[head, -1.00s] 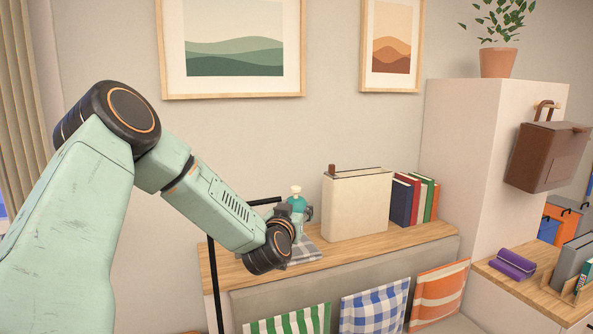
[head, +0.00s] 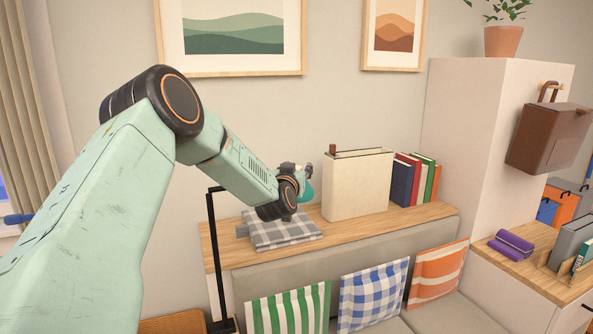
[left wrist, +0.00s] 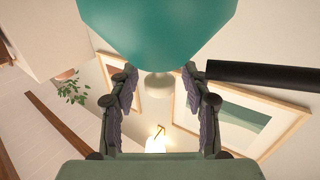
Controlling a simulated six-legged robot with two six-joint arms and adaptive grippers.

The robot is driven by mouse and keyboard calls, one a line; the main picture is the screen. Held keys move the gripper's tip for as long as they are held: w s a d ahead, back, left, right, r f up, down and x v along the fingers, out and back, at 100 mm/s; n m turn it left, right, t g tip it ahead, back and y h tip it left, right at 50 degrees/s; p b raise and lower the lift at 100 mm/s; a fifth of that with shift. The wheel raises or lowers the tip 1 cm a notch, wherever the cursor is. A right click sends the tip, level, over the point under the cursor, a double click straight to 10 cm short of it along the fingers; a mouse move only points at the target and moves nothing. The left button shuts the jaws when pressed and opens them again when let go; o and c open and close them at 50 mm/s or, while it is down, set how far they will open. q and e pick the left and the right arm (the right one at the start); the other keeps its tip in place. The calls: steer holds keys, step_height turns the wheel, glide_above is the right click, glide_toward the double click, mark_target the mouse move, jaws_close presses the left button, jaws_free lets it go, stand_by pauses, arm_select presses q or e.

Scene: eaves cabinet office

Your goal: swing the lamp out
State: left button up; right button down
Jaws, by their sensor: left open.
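The lamp has a thin black upright (head: 214,250) left of centre and a black arm that passes behind my left arm. Its teal shade (head: 308,192) shows just past my wrist, above the wooden shelf. My left gripper (head: 296,169) is open at the shade's top, partly hiding it. In the left wrist view the teal shade (left wrist: 158,28) fills the top, with a pale knob (left wrist: 158,86) between the open fingers (left wrist: 157,76). I cannot tell whether either finger touches it. The lamp's black arm (left wrist: 262,75) runs to the right. My right gripper is not in view.
A folded grey checked cloth (head: 280,232) lies on the shelf (head: 345,232) below my wrist. A cream box file (head: 357,187) and several books (head: 412,180) stand right of the shade. Framed pictures (head: 235,40) hang behind.

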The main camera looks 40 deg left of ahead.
arm_select(q)
steer(key=shift+s+d+r, duration=0.15)
steer(key=shift+r, duration=0.05)
steer(key=shift+c, duration=0.2)
steer(key=shift+f, duration=0.15)
steer(key=c, duration=0.6)
jaws_close()
